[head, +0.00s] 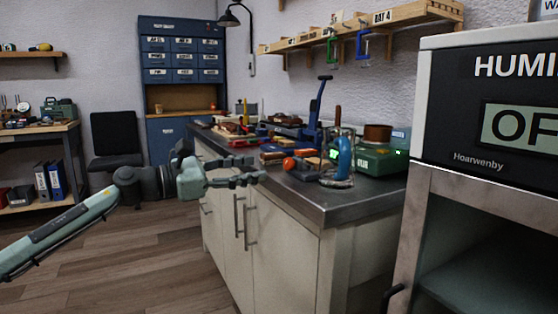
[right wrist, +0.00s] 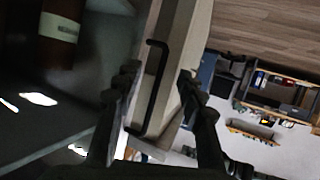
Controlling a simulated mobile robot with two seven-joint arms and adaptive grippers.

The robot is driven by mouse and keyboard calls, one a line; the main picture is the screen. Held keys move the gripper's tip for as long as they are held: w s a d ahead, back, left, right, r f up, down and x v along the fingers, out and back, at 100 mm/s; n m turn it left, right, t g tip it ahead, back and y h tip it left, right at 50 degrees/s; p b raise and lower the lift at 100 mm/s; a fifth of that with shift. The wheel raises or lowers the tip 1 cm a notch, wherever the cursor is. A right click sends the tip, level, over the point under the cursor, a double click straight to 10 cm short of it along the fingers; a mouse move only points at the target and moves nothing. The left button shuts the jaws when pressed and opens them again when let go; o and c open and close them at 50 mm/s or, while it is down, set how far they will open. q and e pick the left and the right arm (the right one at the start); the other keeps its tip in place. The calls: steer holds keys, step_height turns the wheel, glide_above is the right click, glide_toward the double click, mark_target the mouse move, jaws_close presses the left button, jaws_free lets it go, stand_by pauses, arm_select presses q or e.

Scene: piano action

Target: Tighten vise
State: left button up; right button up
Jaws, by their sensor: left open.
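I cannot single out a vise with certainty. A blue tool with a tall upright lever (head: 318,112) stands among the clutter on the dark-topped workbench (head: 335,203); its lower part is partly hidden. My left gripper (head: 250,172) is open and empty, in front of the bench's cabinet doors and just short of the counter edge. My right gripper (right wrist: 157,78) shows in the right wrist view with its two fingers apart. A black bar handle (right wrist: 153,90) appears between them; I cannot tell whether they touch it.
A humidity cabinet (head: 490,110) stands close on the right. A blue and silver tool (head: 343,160) and a green box (head: 378,160) sit near the bench's front end. A shelf unit (head: 45,165) and chair (head: 115,145) stand at left. The wooden floor (head: 150,260) is open.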

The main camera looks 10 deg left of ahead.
mark_target(285, 165)
arm_select(q)
steer(key=x, duration=0.4)
steer(key=p+x, duration=0.1)
steer(key=x, duration=0.2)
steer(key=shift+w+d+f, duration=0.2)
steer(key=shift+d, duration=0.1)
arm_select(e)
steer(key=d+f, duration=0.1)
steer(key=s+d+f+g, duration=0.1)
steer(key=s+d+f+g+h, duration=0.1)
steer(key=shift+f, duration=0.4)
arm_select(q)
steer(key=shift+c, duration=0.4)
